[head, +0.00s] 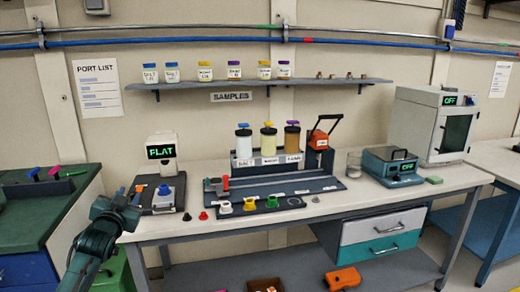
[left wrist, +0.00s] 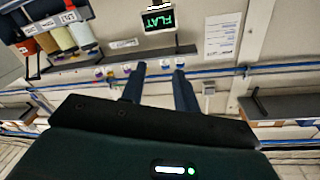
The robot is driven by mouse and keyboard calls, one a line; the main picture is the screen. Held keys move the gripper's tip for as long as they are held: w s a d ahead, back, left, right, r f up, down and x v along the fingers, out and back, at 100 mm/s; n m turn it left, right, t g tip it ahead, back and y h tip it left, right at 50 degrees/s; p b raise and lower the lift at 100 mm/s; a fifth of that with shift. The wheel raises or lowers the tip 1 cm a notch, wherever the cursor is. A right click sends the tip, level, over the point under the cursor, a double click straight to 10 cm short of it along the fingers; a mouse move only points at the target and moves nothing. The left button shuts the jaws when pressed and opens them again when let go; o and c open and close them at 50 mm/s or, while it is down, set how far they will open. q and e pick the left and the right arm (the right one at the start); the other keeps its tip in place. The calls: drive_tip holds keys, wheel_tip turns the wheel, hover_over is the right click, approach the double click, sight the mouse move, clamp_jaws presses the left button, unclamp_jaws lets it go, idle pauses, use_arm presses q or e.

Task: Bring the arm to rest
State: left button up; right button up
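My left arm comes in from the lower left in the head view. Its dark green gripper (head: 128,196) is at the left end of the bench (head: 240,226), close to the black base of the FLAT display unit (head: 161,150). In the left wrist view, the two fingers of the left gripper (left wrist: 158,68) stand apart with nothing between them. That view is upside down, with the FLAT display (left wrist: 158,21) beyond the fingers. My right gripper is in neither view.
A rack with three capped bottles (head: 268,143) and a row of small coloured parts (head: 262,204) are mid-bench. A blue-grey instrument (head: 393,166) and white oven (head: 432,124) stand right. A shelf (head: 270,84) holds several jars. A green-topped cabinet (head: 45,205) is left.

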use_arm(q)
drive_tip(key=s+d+f+g+h, duration=0.1)
drive_tip(key=s+d+f+g, duration=0.1)
drive_tip(key=s+d+f, duration=0.65)
drive_tip(key=s+d+f+g+h, duration=0.25)
drive_tip(key=s+f, duration=0.35)
drive_tip(key=f, duration=0.5)
drive_tip(key=s+d+f+g, duration=0.1)
drive_tip(key=s+d+f, duration=0.1)
drive_tip(key=s, duration=0.6)
drive_tip(key=s+d+f+g+h, duration=0.1)
drive_tip(key=s+d+f, duration=0.2)
drive_tip(key=s+d, duration=0.2)
drive_tip(key=s+d+f+g, duration=0.1)
drive_tip(key=s+d+f, duration=0.2)
drive_tip(key=s, duration=0.9)
drive_tip(key=shift+d+h, duration=0.2)
drive_tip(key=shift+h, duration=0.15)
